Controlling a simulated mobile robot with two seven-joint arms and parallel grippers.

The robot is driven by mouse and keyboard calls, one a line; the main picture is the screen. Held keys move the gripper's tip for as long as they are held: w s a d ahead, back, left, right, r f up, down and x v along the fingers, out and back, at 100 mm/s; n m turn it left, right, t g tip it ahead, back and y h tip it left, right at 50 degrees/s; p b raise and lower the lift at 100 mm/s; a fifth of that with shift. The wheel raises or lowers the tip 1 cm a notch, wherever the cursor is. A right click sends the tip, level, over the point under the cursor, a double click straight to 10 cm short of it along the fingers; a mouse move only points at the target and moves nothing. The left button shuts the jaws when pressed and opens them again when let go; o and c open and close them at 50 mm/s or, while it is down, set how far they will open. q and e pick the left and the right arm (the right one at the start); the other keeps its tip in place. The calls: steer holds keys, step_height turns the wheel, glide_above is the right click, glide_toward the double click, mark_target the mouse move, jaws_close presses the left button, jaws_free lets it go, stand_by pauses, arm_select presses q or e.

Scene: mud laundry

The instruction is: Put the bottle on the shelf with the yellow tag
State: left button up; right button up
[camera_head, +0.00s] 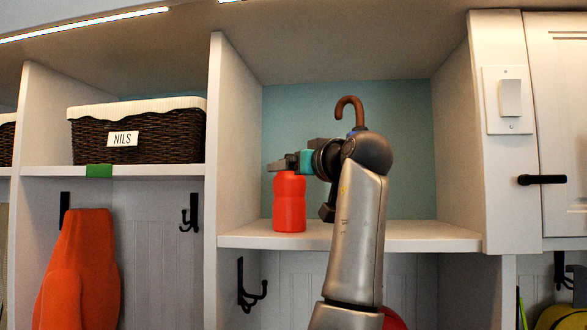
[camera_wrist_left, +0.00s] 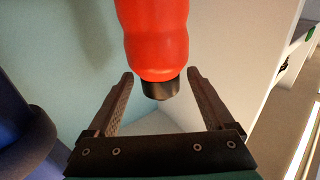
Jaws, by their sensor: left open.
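A red bottle (camera_head: 289,203) stands upright on the middle shelf (camera_head: 440,236), near its left wall. My left gripper (camera_head: 285,163) is at the top of the bottle, reaching in from the right. In the left wrist view the bottle (camera_wrist_left: 155,35) has its black cap (camera_wrist_left: 160,89) between the two spread fingers of the gripper (camera_wrist_left: 160,75), with gaps at both sides. The gripper is open. No yellow tag shows; my arm hides part of the shelf's front edge. My right gripper is out of view.
A brown hooked handle (camera_head: 350,107) rises behind my arm; a dark blue object (camera_wrist_left: 20,135) is close to the left finger. A left shelf has a green tag (camera_head: 99,171) and a wicker basket (camera_head: 160,142) labelled NILS. The shelf's right part looks clear.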

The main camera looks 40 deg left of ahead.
arm_select(q)
steer(key=shift+r, duration=0.2)
steer(key=b+v, duration=0.3)
steer(key=v, duration=0.9)
steer(key=shift+b, duration=0.3)
steer(key=shift+s, duration=0.1)
